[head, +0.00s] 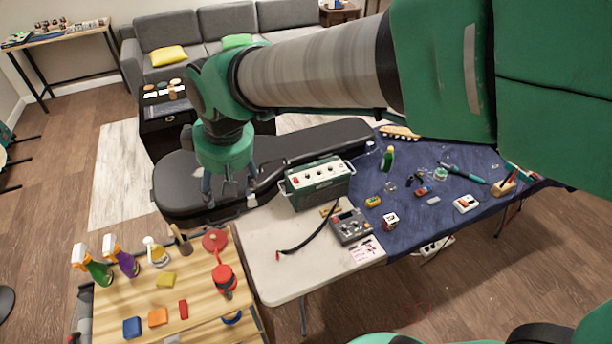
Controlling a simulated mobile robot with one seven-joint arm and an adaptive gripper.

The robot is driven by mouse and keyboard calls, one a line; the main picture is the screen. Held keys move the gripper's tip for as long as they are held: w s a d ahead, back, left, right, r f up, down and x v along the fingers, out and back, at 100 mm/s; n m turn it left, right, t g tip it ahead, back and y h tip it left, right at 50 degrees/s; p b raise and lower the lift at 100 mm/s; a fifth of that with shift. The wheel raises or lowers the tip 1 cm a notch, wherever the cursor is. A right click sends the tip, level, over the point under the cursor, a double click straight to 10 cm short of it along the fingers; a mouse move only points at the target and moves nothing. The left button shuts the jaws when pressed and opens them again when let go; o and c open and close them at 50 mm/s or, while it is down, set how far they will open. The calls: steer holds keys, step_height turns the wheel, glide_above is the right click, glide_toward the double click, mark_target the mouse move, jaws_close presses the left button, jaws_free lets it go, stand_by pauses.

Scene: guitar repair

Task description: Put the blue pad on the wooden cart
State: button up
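A small blue pad (132,327) lies flat on the wooden cart (199,272) at the lower left, near its front left corner. An orange pad (157,317) lies just to its right. My gripper (229,198) points down with its fingers spread apart and nothing visible between them. It is in front of the black guitar case in the picture, well above and to the right of the blue pad. My arm comes in from the upper right.
The cart also holds spray bottles (97,268), a yellow pad (166,279), a red block (183,309) and a red clamp-like tool (224,279). The white table (270,267) carries a green amplifier (318,186). The guitar case (178,186) lies behind. The cart's middle has bare wood.

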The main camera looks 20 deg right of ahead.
steer(key=s+d+r+m+t+h, duration=0.1)
steer(key=s+d+m, duration=0.5)
steer(key=s+d, duration=1)
step_height(320, 180, up, 2)
steer(key=shift+s+d+r+m+t, duration=0.2)
steer(key=shift+s+m+t, duration=0.2)
steer(key=shift+s+t, duration=0.2)
